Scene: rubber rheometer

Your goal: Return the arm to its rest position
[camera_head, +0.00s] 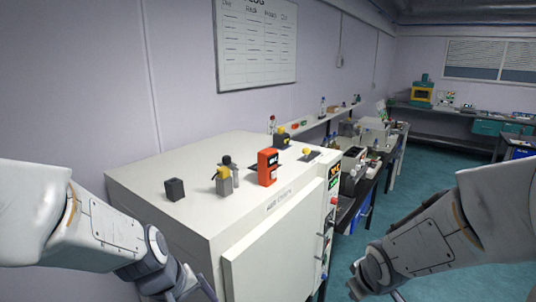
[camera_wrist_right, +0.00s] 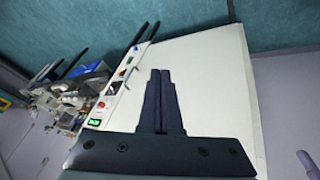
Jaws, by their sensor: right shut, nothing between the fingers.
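My right arm comes in from the right in the head view, and its gripper (camera_head: 372,292) is at the bottom edge, partly cut off. In the right wrist view my right gripper (camera_wrist_right: 160,80) has its two dark fingers together, with nothing between them. The white cabinet (camera_wrist_right: 215,75) fills the view behind the fingers. My left arm comes in from the left in the head view. Its gripper (camera_head: 190,292) is low in front of the white cabinet (camera_head: 150,190), cut off by the bottom edge, so its fingers cannot be judged.
On the cabinet top stand a red-orange device (camera_head: 267,167), a black block (camera_head: 175,189) and small yellow-topped parts (camera_head: 221,180). A bench with instruments (camera_head: 372,135) runs along the wall behind. The teal floor (camera_head: 430,175) is open between cabinet and right arm.

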